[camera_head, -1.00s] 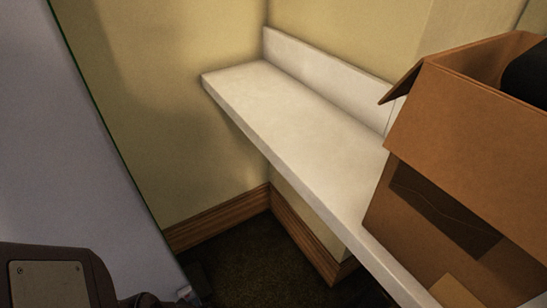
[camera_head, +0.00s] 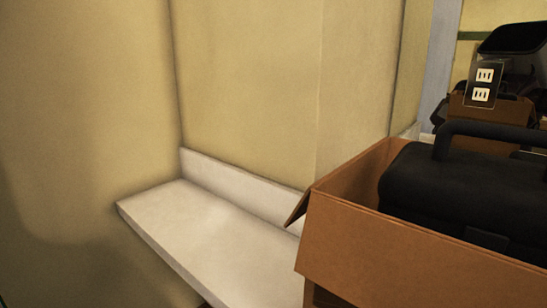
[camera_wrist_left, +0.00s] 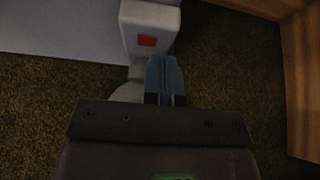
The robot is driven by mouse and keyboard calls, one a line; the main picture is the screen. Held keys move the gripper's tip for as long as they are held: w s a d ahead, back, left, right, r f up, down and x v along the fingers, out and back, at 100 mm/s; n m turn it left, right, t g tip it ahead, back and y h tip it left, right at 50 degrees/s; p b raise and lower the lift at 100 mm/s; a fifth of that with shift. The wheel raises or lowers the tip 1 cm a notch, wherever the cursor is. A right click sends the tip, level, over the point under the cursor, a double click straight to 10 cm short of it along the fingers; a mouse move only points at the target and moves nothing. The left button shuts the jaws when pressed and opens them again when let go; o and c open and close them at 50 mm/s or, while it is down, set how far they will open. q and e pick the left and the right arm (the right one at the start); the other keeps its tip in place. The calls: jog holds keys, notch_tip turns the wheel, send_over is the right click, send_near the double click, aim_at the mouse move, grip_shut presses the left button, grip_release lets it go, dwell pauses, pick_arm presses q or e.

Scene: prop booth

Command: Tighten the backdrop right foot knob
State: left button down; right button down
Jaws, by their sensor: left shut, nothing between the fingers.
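In the left wrist view, a white foot block (camera_wrist_left: 150,18) with a red square mark stands on the carpet at the edge of a pale grey panel (camera_wrist_left: 60,30), which looks like the backdrop. My left gripper (camera_wrist_left: 165,65) is shut and empty, with its bluish fingertips close to the foot's near end. A pale rounded part (camera_wrist_left: 128,92) shows just left of the fingers, partly hidden by the gripper body; I cannot tell whether it is the knob or whether the fingers touch it. The head view shows neither the foot nor any gripper.
Dark carpet (camera_wrist_left: 225,70) is open right of the fingers, up to a wooden baseboard (camera_wrist_left: 302,80). In the head view, a white shelf (camera_head: 215,240) runs along yellow walls. A cardboard box (camera_head: 400,245) holding a black case (camera_head: 450,190) stands at the right.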

pick_arm(q)
jog(key=s+d, duration=0.4)
jog(key=d, duration=0.1)
jog(key=shift+p, duration=0.35)
pick_arm(e)
jog(key=shift+w+r, duration=0.25)
jog(key=shift+r, duration=0.35)
